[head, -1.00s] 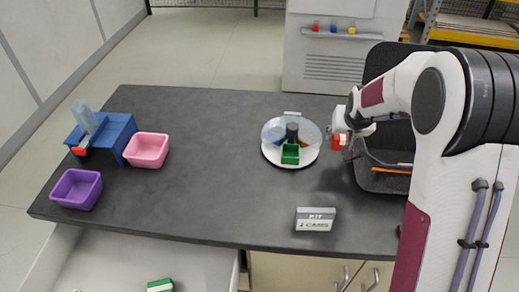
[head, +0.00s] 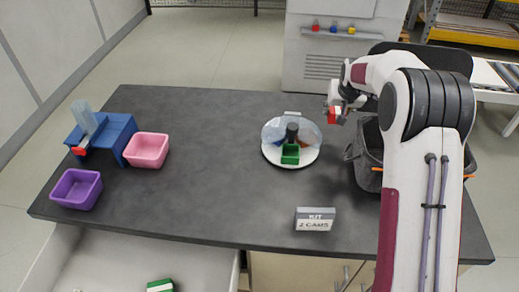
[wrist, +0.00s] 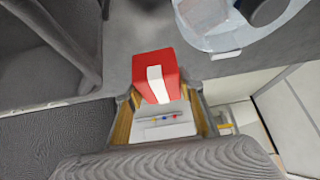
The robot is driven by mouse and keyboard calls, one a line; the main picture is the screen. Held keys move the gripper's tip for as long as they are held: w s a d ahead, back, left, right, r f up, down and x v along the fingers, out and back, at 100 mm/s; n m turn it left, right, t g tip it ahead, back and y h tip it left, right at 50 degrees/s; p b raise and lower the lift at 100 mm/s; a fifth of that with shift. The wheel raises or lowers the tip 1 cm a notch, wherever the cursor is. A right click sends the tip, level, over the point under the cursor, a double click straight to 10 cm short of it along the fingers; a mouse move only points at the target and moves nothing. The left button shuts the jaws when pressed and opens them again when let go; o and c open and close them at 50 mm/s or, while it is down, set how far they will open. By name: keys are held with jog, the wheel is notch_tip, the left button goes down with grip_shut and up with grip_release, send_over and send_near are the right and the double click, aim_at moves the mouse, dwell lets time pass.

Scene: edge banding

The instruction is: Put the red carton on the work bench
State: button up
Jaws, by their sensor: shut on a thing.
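The red carton (wrist: 156,76) has a white stripe and sits between the two fingers of my gripper (wrist: 160,105) in the wrist view. My gripper (head: 337,112) is shut on it. In the head view the red carton (head: 334,116) is small and partly hidden by the gripper. It is held over the far right part of the dark grey work bench (head: 210,200), right of the round white tray. The exact height above the bench is hard to tell.
A round white tray (head: 271,155) with a clear cover and a green box (head: 290,153) stands beside the gripper. A dark bin (head: 365,165) is at the right. A sign (head: 315,219), pink bin (head: 146,150), purple bin (head: 76,188) and blue stand (head: 115,133) are also there. The bench's middle is clear.

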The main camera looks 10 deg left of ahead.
jog(key=w+f, duration=0.2)
jog(key=w, duration=1)
jog(key=shift+a+f, duration=0.15)
jog(key=shift+a, duration=0.1)
dwell(0.4)
jog(key=shift+f, duration=0.15)
dwell(0.5)
jog(key=shift+f, duration=1.9)
jog(key=shift+f, duration=2)
jog(key=shift+f, duration=0.15)
